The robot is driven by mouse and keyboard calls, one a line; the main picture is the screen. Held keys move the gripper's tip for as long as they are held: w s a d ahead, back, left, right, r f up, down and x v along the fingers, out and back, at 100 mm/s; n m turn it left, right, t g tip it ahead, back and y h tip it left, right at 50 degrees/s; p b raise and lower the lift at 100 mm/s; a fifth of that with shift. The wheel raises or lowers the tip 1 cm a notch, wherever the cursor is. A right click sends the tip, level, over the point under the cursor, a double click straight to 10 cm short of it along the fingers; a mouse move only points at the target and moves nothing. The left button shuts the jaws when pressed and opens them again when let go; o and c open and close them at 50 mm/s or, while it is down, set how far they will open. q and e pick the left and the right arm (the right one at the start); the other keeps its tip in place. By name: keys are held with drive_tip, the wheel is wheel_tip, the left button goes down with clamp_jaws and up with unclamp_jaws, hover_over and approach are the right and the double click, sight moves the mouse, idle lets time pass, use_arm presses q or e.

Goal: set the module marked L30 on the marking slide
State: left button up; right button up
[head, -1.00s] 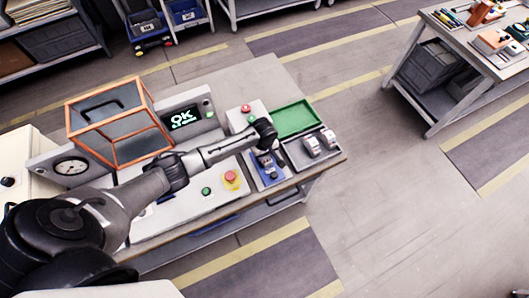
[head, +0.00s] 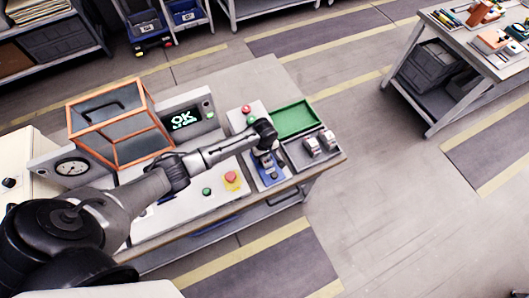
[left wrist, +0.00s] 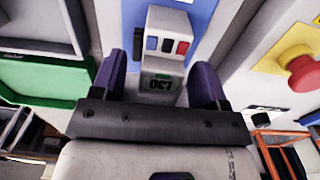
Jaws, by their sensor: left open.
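The module marked L30 (left wrist: 161,82) is pale grey, with a dark, a blue and a red patch on its face; its mark appears upside down in the left wrist view. It stands between the two dark purple fingers of my left gripper (left wrist: 160,80), which is open with gaps at both sides. A blue surface (left wrist: 190,18), which looks like the marking slide, lies by the module; it also shows under the gripper (head: 265,150) as a blue plate (head: 273,180) in the head view. The gripper partly hides the module there. My right gripper is not in view.
A dark tray (head: 291,153) with two pale modules (head: 320,141) sits right of the slide, and an empty green tray (head: 295,118) behind it. A red stop button (head: 231,177) and an orange-framed box (head: 115,122) stand to the left, near a display reading OK (head: 184,118).

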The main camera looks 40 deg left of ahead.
use_arm(q)
drive_tip(key=shift+r, duration=0.1)
wheel_tip(320, 180, up, 14)
drive_tip(key=p, duration=0.1)
drive_tip(key=shift+p, duration=0.3)
idle(0.3)
